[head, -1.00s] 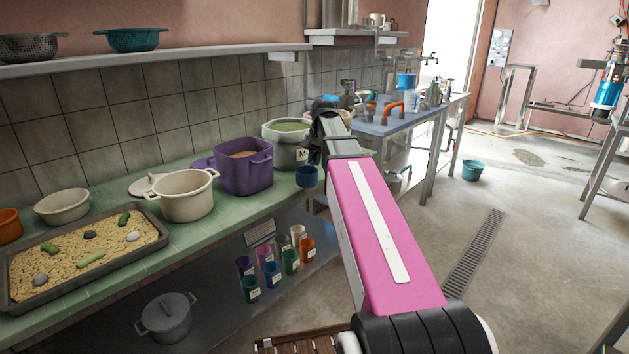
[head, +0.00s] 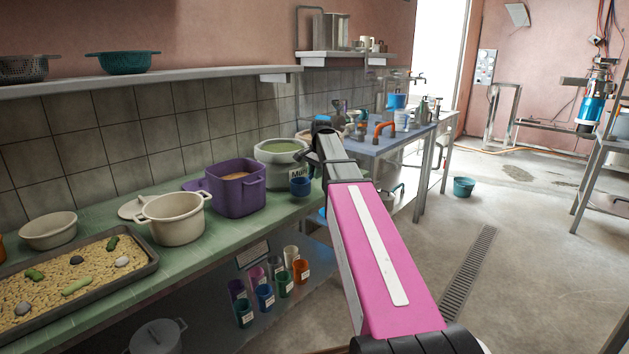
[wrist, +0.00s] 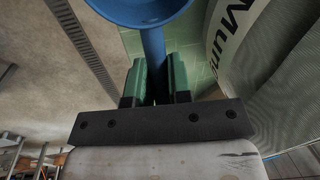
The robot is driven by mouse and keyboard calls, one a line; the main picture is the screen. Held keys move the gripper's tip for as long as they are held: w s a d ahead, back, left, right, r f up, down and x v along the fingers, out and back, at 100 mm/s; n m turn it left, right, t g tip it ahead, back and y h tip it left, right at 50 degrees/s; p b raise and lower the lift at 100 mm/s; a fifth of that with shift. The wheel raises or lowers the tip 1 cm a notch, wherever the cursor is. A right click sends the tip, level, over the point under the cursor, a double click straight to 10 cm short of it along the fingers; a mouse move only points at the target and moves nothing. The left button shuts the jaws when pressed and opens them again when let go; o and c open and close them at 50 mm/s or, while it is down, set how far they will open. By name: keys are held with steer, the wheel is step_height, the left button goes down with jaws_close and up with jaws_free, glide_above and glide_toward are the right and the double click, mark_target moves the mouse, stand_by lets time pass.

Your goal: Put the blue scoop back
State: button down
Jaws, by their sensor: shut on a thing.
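The blue scoop (wrist: 152,48) is in my gripper (wrist: 157,63). In the wrist view the green-tipped fingers are shut on its handle, and its bowl is cut off by the top edge. In the head view the scoop's blue bowl (head: 300,187) shows in front of the white pot labelled "Mun..." (head: 270,176), near the counter's front edge. I cannot tell whether it touches the pot. My arm hides the gripper and handle in the head view. The pot holds something green and also stands at the right of the wrist view (wrist: 246,42).
A purple pot (head: 238,196), a cream pot (head: 176,232) and a tray (head: 148,268) stand on the green counter (head: 190,262). Several coloured cups (head: 264,297) stand on the shelf below. A blue-topped table (head: 398,141) is further back. The floor at right is open.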

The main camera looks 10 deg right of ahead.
steer(key=shift+f, duration=1.4)
steer(key=c, duration=1.1)
jaws_free()
steer(key=shift+f, duration=0.1)
steer(key=shift+o, duration=0.2)
step_height(320, 180, up, 12)
steer(key=s+d, duration=0.1)
steer(key=shift+s+d, duration=0.15)
steer(key=shift+s, duration=0.15)
